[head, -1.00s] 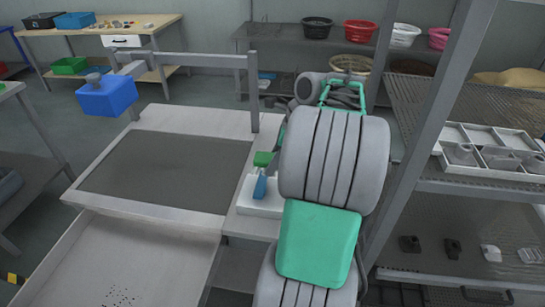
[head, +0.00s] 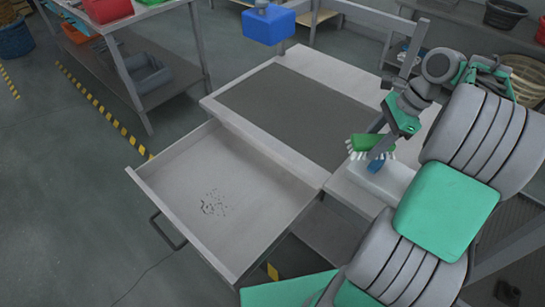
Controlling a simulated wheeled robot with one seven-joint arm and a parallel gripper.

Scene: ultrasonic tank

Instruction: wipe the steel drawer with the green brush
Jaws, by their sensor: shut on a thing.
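The steel drawer (head: 255,225) is pulled open at the front of the work table, with a cluster of dark specks (head: 215,203) on its floor. The green brush (head: 361,141) with pale bristles is at the right of the table, above a white block (head: 390,181). My gripper (head: 378,146) is shut on the brush, its fingers reaching down beside the green head. The fingers hide part of the brush, and I cannot tell whether it touches the block. A blue piece (head: 376,166) shows just below the brush.
A dark grey panel (head: 300,112) is set in the table top (head: 235,103) behind the drawer. A shelf (head: 165,75) with bins stands to the left. Open floor lies left of the drawer.

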